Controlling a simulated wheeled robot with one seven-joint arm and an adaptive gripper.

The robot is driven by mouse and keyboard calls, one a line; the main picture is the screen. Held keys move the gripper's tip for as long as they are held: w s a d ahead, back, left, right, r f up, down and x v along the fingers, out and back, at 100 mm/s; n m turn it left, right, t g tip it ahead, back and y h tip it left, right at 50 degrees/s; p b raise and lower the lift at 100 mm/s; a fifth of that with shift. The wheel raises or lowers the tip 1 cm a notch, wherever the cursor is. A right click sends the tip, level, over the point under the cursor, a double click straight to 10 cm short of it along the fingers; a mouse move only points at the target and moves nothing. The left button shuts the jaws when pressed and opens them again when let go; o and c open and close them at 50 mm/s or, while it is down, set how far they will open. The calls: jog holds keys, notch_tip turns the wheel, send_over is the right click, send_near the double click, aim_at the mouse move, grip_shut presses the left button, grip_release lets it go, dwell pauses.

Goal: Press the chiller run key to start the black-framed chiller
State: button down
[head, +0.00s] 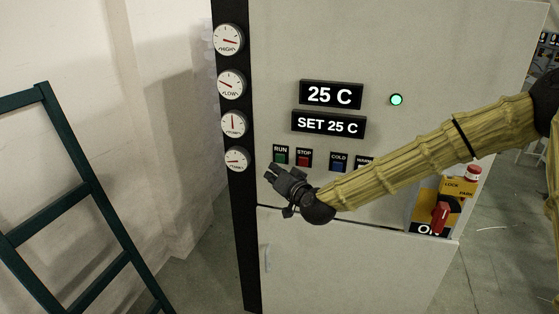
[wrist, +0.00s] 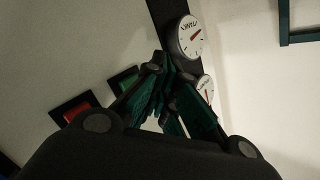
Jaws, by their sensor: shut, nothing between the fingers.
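The chiller (head: 330,45) is a pale cabinet with a black frame strip (head: 238,190) on its left side. The green RUN key (head: 280,157) sits at the left of a row of keys, and part of it shows in the wrist view (wrist: 124,80). The red STOP key (head: 303,160) is just right of it and also shows in the wrist view (wrist: 78,114). My gripper (head: 269,173) is shut and empty, just below and left of the RUN key. In the wrist view its fingertips (wrist: 168,68) meet beside the RUN key; contact with the panel cannot be told.
Displays read 25 C (head: 331,95) and SET 25 C (head: 328,124); a green lamp (head: 396,100) is lit. A blue COLD key (head: 338,165) is right of STOP. Gauges (head: 231,84) line the frame. A red rotary switch (head: 440,216) is lower right; a dark green ladder (head: 88,190) stands left.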

jog(key=s, duration=0.1)
jog(key=s+a, duration=0.1)
jog(key=shift+s, duration=0.35)
dwell(0.4)
jog(key=s+d+f+g+h, duration=0.1)
jog(key=s+d+f+g, duration=0.1)
jog(key=s+f, duration=0.65)
jog(key=s+d+f+n+g+h, duration=0.1)
jog(key=s+d+f+g, duration=0.3)
jog(key=f, duration=0.8)
jog(key=s+a+f+g, duration=0.1)
jog(key=s+f, duration=0.6)
jog(key=f, duration=0.4)
jog(key=s+d+f+g+h, duration=0.1)
jog(key=s+d+f, duration=0.3)
jog(key=s, duration=0.6)
jog(key=s+d+f+g+h, duration=0.2)
jog(key=s+d+f+g, duration=0.2)
jog(key=s+d, duration=0.4)
jog(key=s+d+f+g+h, duration=0.2)
jog(key=s+d+f, duration=0.3)
jog(key=s, duration=0.7)
jog(key=shift+d+f+n+g, duration=0.15)
jog(key=shift+d+n+g, duration=0.15)
jog(key=shift+d, duration=0.3)
